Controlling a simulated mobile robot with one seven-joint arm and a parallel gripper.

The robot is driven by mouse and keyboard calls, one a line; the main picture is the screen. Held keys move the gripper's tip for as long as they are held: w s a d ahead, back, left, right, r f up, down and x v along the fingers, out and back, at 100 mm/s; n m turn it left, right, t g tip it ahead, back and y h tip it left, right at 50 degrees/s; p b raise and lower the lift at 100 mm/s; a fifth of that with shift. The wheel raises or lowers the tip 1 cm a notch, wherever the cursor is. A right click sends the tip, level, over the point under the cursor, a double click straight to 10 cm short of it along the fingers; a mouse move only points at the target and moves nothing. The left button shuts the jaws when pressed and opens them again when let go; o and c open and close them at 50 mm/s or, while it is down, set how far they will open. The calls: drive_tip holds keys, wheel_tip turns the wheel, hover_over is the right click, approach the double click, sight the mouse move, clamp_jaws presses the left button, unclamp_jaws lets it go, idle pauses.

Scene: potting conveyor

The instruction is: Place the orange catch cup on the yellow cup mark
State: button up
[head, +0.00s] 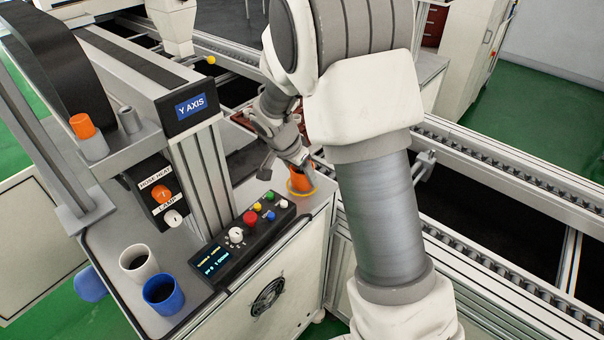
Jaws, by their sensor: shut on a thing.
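The orange catch cup (302,178) is at the right end of the machine's grey bench top, beside the control box. The yellow cup mark (292,190) shows as a ring around the cup's lower part. The cup looks upright on or just above the mark; I cannot tell whether its base touches the surface. My gripper (297,162) is at the cup's rim, shut on the cup. My arm comes down from the top and hides part of the area right of the cup.
A control box (242,234) with coloured knobs stands close left of the cup. A white cup (138,263) and a blue cup (163,294) stand at the bench's front left. The Y AXIS column (205,170) rises behind the box. A roller conveyor (510,185) runs along the right.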

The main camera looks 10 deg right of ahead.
drive_tip(key=shift+f, duration=0.15)
drive_tip(key=o, duration=1.3)
drive_tip(key=shift+o, duration=0.2)
drive_tip(key=shift+r, duration=0.35)
drive_tip(key=p+v, duration=0.1)
drive_tip(key=v, duration=1)
drive_tip(key=s+d+r+n+t+y, duration=0.1)
drive_tip(key=s+d+r+n+y, duration=0.2)
drive_tip(key=s+r, duration=0.7)
drive_tip(key=s+n+t, duration=0.2)
drive_tip(key=s+n, duration=0.5)
drive_tip(key=s, duration=0.7)
drive_tip(key=shift+s+d+r+n+y, duration=0.2)
drive_tip(key=shift+s+r+n+y, duration=0.1)
drive_tip(key=shift+s+n, duration=0.1)
